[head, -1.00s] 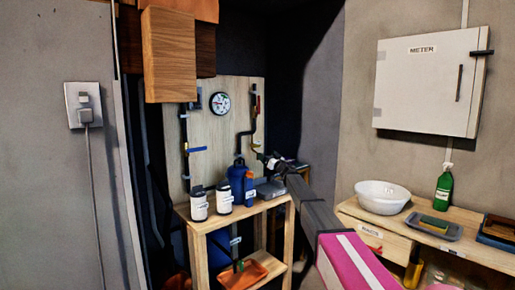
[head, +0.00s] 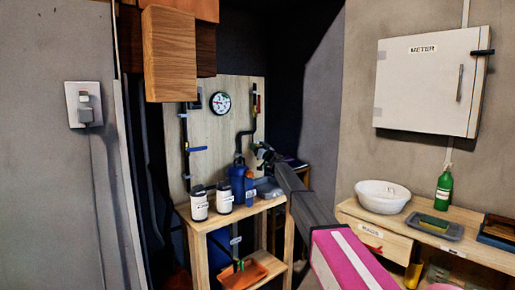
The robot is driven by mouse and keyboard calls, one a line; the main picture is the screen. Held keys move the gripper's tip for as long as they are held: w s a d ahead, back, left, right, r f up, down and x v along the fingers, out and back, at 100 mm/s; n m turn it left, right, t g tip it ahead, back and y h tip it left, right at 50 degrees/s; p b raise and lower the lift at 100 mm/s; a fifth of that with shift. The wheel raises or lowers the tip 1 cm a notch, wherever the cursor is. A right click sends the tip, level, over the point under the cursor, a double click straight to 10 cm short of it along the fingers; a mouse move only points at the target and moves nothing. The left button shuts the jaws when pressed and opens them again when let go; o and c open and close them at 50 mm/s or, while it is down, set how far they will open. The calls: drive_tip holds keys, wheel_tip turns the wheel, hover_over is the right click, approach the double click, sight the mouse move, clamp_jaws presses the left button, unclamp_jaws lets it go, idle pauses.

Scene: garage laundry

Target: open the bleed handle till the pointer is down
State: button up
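A round white gauge (head: 220,103) hangs on the wooden panel (head: 213,135); its pointer is too small to read surely. A blue lever (head: 196,149) sticks out sideways from the dark pipe on the panel's left. A dark bent pipe (head: 244,135) runs down the panel's right side, with a small red and orange part (head: 257,100) near its top. I cannot tell which part is the bleed handle. My gripper (head: 261,150) is at the far end of my arm, right of the bent pipe's lower end; its fingers are too small to tell open or shut.
A wooden stand (head: 237,213) before the panel bears two white jars (head: 198,204) (head: 224,198), a blue bottle (head: 238,172) and a grey box (head: 268,188). An orange tray (head: 243,274) lies on its lower shelf. Wooden boxes (head: 170,55) overhang at upper left.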

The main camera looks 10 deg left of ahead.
drive_tip(key=c, duration=0.4)
drive_tip(key=shift+n+g+y, duration=0.6)
drive_tip(key=shift+n+g, duration=0.1)
drive_tip(key=shift+n, duration=0.9)
drive_tip(key=n+g, duration=0.1)
drive_tip(key=n, duration=0.3)
drive_tip(key=shift+g+y, duration=0.3)
drive_tip(key=shift+g, duration=0.1)
drive_tip(key=o, duration=0.9)
drive_tip(key=shift+o, duration=0.2)
drive_tip(key=shift+s, duration=0.1)
drive_tip(key=v, duration=1)
drive_tip(key=shift+d+f, duration=0.2)
drive_tip(key=shift+d, duration=0.1)
